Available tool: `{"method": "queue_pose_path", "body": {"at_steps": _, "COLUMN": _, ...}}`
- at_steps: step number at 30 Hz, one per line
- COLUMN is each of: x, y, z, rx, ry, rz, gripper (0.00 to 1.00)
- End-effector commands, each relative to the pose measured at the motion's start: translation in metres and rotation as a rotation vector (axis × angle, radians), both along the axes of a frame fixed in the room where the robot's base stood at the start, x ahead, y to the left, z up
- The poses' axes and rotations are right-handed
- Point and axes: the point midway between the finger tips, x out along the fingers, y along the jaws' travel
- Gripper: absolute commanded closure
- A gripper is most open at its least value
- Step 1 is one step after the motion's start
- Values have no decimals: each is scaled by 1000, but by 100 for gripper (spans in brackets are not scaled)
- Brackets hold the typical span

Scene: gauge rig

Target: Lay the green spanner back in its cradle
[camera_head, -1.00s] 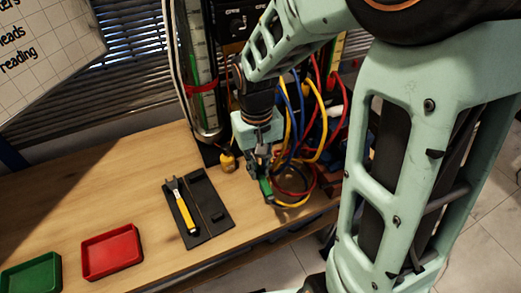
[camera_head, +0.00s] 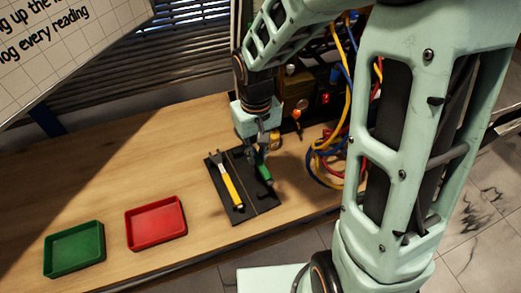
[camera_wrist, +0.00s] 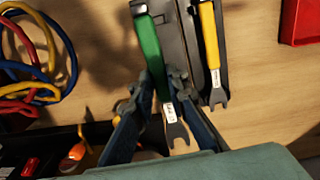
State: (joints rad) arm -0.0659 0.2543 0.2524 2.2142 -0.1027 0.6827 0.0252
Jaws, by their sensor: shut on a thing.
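The green spanner (camera_head: 263,171) is held in my gripper (camera_head: 257,151), whose fingers are shut on it. In the wrist view the green spanner (camera_wrist: 147,47) has its grey open jaw end pointing down past the fingers (camera_wrist: 152,95). The dark cradle board (camera_head: 242,215) lies on the bench just left of and below the gripper. The yellow spanner (camera_head: 228,185) lies in the board's left slot; it also shows in the wrist view (camera_wrist: 209,38). The green spanner is over or beside the board's right part; I cannot tell its height above it.
A red tray (camera_head: 156,241) and a green tray (camera_head: 74,270) stand on the wooden bench (camera_head: 110,170) to the left. Coloured hoses (camera_head: 325,160) hang and coil close to the right of the gripper. The bench between board and trays is clear.

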Motion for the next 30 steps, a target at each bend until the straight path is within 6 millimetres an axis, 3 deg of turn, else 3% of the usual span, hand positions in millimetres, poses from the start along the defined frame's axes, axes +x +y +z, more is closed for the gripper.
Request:
{"method": "queue_pose_path", "body": {"at_steps": 20, "x": 0, "y": 4, "z": -4, "rx": 3, "ry": -1, "rz": 13, "gripper": 100}}
{"method": "queue_pose_path", "body": {"at_steps": 30, "x": 0, "y": 3, "z": -24, "rx": 2, "ry": 0, "rz": 12, "gripper": 100}}
